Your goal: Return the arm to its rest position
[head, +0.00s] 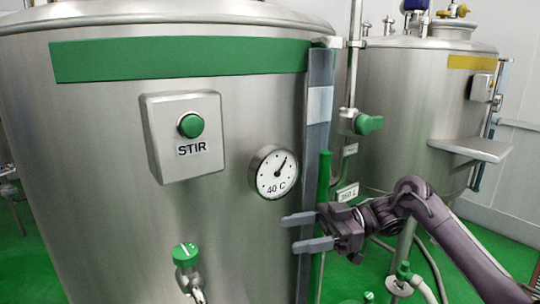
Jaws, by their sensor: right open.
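My right arm comes in from the lower right, and its gripper (303,232) is open and empty. The two fingers point left, one above the other, with a gap between them. They are in front of the right side of the large steel tank (100,140), below the round dial gauge (273,172) marked 40 C. I cannot tell whether the fingertips touch the tank. My left gripper is not in view.
A box with a green STIR button (190,125) is on the tank. A green-handled tap (186,254) sits low on it. A green-handled valve (367,124) is on a pipe between the tanks. A second tank (400,100) with a side shelf (470,150) stands right. Hoses lie near the green floor.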

